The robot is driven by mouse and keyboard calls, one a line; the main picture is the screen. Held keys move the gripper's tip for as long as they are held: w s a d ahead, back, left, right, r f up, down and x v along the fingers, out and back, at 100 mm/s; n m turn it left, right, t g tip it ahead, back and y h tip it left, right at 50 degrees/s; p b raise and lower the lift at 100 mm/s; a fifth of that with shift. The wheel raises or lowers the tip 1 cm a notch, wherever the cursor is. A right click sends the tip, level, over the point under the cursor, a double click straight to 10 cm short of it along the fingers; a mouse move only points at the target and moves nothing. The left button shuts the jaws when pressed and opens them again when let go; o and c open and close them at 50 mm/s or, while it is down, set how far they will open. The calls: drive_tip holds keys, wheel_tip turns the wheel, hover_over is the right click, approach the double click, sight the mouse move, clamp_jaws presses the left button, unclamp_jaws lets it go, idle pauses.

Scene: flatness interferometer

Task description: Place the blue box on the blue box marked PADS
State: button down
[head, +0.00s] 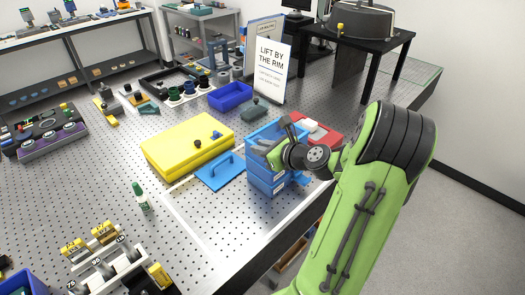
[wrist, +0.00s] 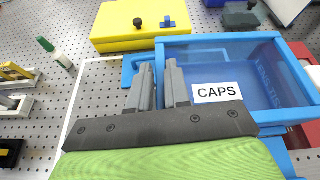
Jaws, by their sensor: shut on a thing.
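The blue box marked CAPS (wrist: 262,95) is open-topped with clear-looking walls and shows large in the wrist view.
A blue lid with a handle (head: 220,171) and a yellow case (head: 187,145) lie left of the stack. A red box (head: 318,131) is close behind on the right. A "LIFT BY THE RIM" sign (head: 269,68) and a dark blue bin (head: 230,97) stand farther back.

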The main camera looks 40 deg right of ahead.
drive_tip(key=c, duration=1.1)
unclamp_jaws()
